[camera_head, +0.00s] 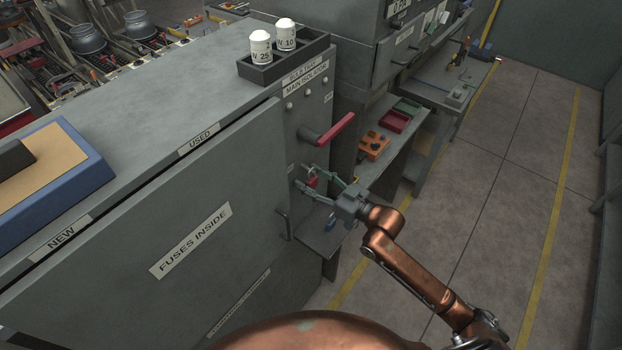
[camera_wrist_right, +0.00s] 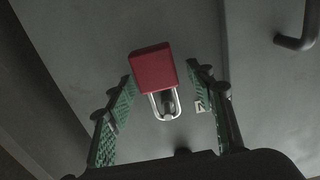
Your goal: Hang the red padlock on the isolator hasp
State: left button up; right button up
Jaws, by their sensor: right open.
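The red padlock (camera_head: 312,181) is at the front of the grey cabinet, below the red isolator handle (camera_head: 336,128). In the right wrist view the padlock (camera_wrist_right: 153,68) shows its red body and bright shackle. A small grey piece, perhaps part of the hasp, shows inside the shackle loop; I cannot tell if the shackle passes through it. My right gripper (camera_head: 303,177) is open, its green-padded fingers on either side of the padlock with gaps between. The fingers also show in the right wrist view (camera_wrist_right: 160,78). My left gripper is out of view.
A bent cabinet handle (camera_head: 284,224) is beside the gripper, also in the right wrist view (camera_wrist_right: 298,30). A small blue item (camera_head: 331,221) is on the low shelf below. An orange tray (camera_head: 374,145) stands behind. The floor at right is clear.

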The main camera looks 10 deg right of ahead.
jog(key=v, duration=1.2)
